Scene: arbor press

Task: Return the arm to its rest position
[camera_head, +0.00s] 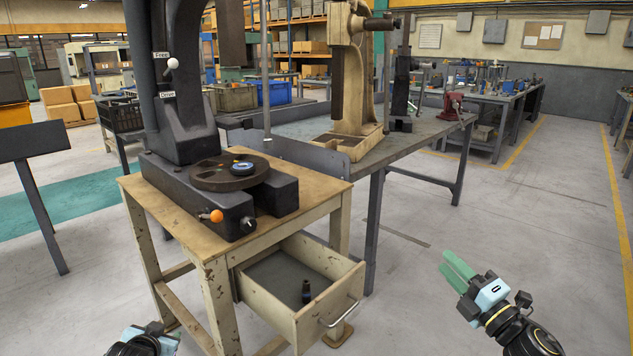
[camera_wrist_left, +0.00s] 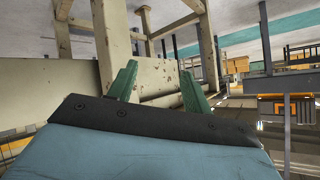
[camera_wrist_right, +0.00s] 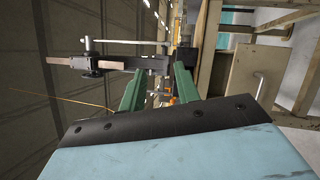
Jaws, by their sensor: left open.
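A dark arbor press (camera_head: 180,110) stands on a worn wooden-topped stand (camera_head: 195,215). A round plate (camera_head: 220,176) with a small blue-rimmed ring (camera_head: 243,169) sits on the base. My left gripper (camera_wrist_left: 158,80) is low at the stand's front left, open and empty; its fingers are hidden in the head view. My right gripper (camera_head: 449,266) is open and empty, right of the stand, touching nothing.
The stand's drawer (camera_head: 310,318) is pulled out, with a small dark part (camera_head: 306,291) inside. An orange knob (camera_head: 216,216) sticks out of the press base. A workbench (camera_head: 395,145) with a beige press (camera_head: 350,90) stands behind. Floor at the right is clear.

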